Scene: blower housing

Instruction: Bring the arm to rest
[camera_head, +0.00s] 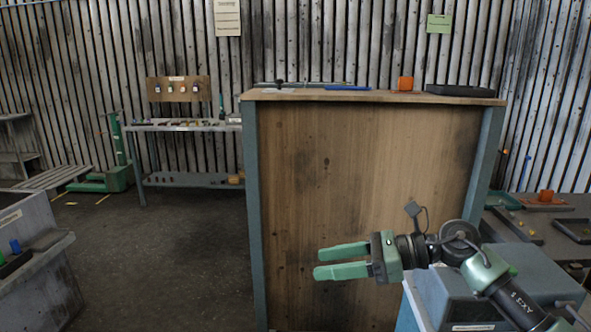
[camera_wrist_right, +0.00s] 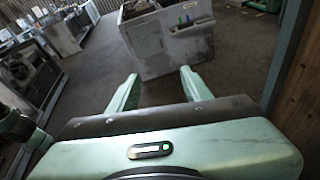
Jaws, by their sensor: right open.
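My right gripper (camera_head: 320,262) reaches in from the right in the head view, its two green fingers pointing left. It is held in the air in front of the tall wooden cabinet side. In the right wrist view the fingers (camera_wrist_right: 160,90) stand wide apart with nothing between them. My left gripper is in neither view.
A wood-sided cabinet (camera_head: 360,190) stands close behind the right gripper, with an orange block (camera_head: 405,84) and black tray (camera_head: 460,91) on top. A grey bench (camera_head: 30,240) stands at left. A blue-grey box (camera_head: 530,270) sits beneath my right arm. Floor between is clear.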

